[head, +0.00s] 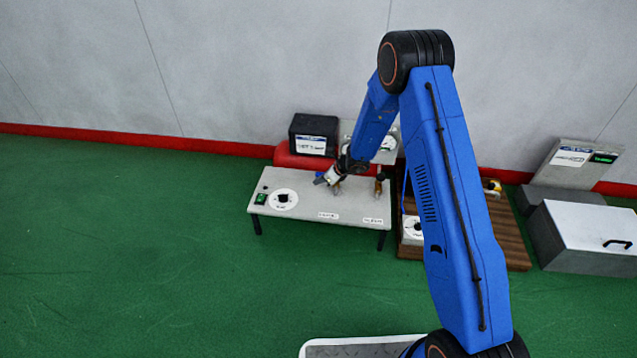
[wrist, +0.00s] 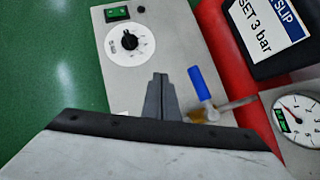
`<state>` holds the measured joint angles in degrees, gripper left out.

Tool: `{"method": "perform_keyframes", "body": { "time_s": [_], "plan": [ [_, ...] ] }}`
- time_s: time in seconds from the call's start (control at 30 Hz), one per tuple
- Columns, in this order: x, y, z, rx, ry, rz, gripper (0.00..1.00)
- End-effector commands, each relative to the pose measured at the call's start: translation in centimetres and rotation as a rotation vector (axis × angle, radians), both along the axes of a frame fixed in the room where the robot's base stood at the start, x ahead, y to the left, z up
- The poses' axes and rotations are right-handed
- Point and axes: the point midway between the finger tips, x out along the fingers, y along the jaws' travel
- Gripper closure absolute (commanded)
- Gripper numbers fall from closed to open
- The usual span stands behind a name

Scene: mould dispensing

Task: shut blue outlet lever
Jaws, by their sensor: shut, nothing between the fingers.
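The blue outlet lever (wrist: 200,83) shows in the wrist view just right of my fingertips. It slants across a brass outlet pipe (wrist: 238,104) that runs toward the red vessel. My gripper (wrist: 158,80) is shut and empty, with its fingers beside the lever and a small gap between them in the picture. The lower part of the valve is partly hidden by my gripper body. In the head view my gripper (head: 325,180) is low over the grey bench (head: 310,200), near its back edge. I cannot clearly make out the lever there.
A dial (wrist: 131,42) and a green switch (wrist: 117,14) are on the bench's left. A second brass outlet (head: 379,186) stands to the right. Behind are the red vessel (wrist: 228,45), a black box (head: 314,128) and a gauge (wrist: 298,118). Green floor is clear at left.

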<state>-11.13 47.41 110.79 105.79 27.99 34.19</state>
Motion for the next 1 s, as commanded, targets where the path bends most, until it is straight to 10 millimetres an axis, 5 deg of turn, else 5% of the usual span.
{"method": "perform_keyframes", "body": {
  "time_s": [0.6, 1.0],
  "plan": [
    [-4.9, 0.5, 6.0, 0.000, -0.001, 0.001, 1.00],
    [-5.7, 0.6, 6.9, -0.001, 0.001, 0.000, 1.00]
  ]
}}
